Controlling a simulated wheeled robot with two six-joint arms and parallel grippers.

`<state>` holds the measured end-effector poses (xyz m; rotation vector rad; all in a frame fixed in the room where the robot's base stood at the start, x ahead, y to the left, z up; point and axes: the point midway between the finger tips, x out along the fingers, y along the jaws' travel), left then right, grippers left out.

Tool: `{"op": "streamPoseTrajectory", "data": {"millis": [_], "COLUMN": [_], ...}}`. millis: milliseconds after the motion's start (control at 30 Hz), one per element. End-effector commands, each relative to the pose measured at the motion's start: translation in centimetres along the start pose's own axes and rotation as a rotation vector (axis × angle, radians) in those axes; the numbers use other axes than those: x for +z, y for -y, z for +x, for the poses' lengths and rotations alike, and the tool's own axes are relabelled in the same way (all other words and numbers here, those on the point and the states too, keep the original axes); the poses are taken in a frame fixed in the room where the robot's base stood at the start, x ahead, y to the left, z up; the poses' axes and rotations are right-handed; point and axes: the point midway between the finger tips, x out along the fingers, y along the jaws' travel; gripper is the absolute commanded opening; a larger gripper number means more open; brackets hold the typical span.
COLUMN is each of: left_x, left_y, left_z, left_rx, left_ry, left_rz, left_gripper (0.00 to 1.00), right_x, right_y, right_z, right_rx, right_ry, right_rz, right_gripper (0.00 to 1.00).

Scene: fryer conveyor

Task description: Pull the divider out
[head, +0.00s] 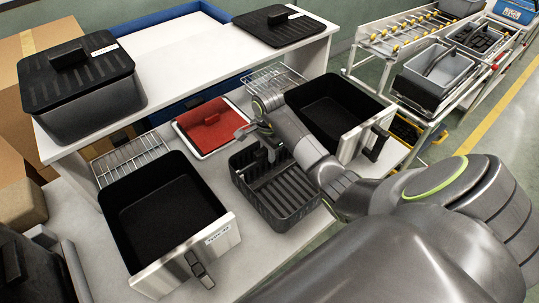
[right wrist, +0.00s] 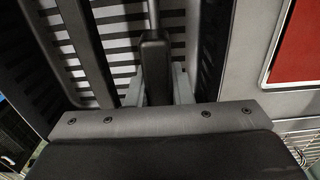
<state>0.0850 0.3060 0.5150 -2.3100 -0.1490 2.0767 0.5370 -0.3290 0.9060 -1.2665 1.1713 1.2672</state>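The divider is a dark, ridged piece with an upright handle (head: 262,157). It sits in a black slotted basket (head: 288,208) on the white counter. The handle also shows as a dark bar in the right wrist view (right wrist: 155,70). My right gripper (head: 256,142) is at the handle, reaching in from the right. In the right wrist view its two pale fingers (right wrist: 157,88) stand on either side of the handle and look apart. Their inner faces are partly hidden behind the handle, so contact cannot be made out. My left gripper is not in view.
Two black fryer drawers stand on either side, one at left (head: 160,208) and one at right (head: 335,105). A red-lined tray (head: 208,126) lies behind the basket. Wire racks (head: 130,160) are near it.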

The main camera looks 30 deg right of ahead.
Motion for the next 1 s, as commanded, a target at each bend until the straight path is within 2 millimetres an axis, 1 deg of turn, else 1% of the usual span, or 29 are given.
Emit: {"op": "streamPoseTrajectory", "data": {"millis": [33,100,133,1000], "left_x": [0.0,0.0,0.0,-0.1], "left_y": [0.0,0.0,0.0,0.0], "left_z": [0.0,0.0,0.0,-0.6], "left_rx": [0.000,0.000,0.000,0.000], "left_ry": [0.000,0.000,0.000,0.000], "left_rz": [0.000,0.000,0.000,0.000], "left_gripper": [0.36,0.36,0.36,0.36], "right_x": [0.0,0.0,0.0,0.0], "right_y": [0.0,0.0,0.0,0.0], "right_z": [0.0,0.0,0.0,-1.1], "right_rx": [0.000,0.000,0.000,-0.001], "right_ry": [0.000,0.000,0.000,-0.001], "right_rz": [0.000,0.000,0.000,0.000], "right_gripper": [0.10,0.01,0.00,0.00]}}
